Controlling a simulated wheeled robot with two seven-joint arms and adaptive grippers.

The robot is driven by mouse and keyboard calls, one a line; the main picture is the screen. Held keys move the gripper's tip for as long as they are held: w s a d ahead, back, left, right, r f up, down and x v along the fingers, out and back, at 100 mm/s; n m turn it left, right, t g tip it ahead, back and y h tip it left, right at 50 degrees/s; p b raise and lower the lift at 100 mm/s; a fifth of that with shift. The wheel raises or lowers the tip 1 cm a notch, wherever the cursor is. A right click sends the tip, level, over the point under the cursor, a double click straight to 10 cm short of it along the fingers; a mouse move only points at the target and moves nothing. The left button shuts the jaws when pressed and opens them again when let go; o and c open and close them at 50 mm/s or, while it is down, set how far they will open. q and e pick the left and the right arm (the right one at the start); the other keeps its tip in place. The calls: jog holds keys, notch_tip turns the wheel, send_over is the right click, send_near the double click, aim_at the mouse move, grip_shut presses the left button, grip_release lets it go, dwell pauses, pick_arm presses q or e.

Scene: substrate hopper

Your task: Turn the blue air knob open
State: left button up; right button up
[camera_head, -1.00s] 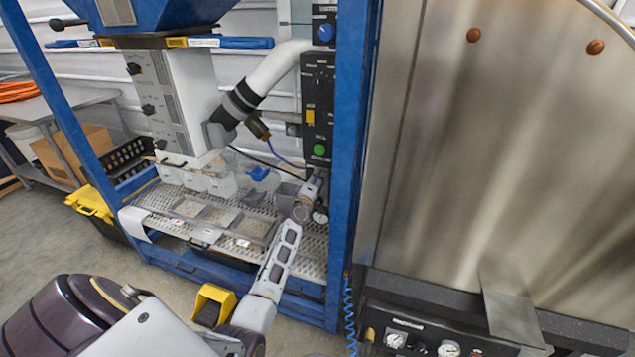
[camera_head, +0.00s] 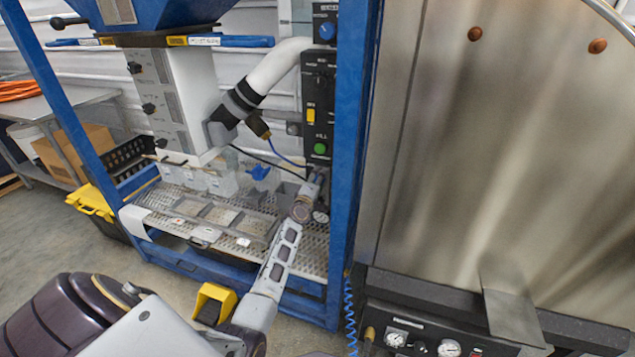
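A round blue knob (camera_head: 327,31) sits on a dark panel at the top of the black control column. A smaller blue winged piece (camera_head: 259,172) shows lower, above the perforated deck. I cannot tell from the picture which one is the air knob. My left arm comes in from the lower left and reaches over the deck. Its gripper (camera_head: 314,186) is at the foot of the control column, below the green button and right of the winged piece, apart from both blue parts. Its fingers are too small and partly hidden to read. My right gripper is out of view.
A blue frame post (camera_head: 352,160) stands just right of my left gripper. A white hose (camera_head: 272,72) and a thin blue air line hang left of the control column (camera_head: 318,105). Trays lie on the perforated deck (camera_head: 165,198). A large steel panel (camera_head: 490,150) fills the right.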

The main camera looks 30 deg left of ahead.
pick_arm(q)
jog(key=shift+s, duration=0.1)
jog(key=v, duration=1.1)
jog(key=shift+s+d, duration=0.2)
jog(key=shift+s, duration=0.2)
dwell(0.9)
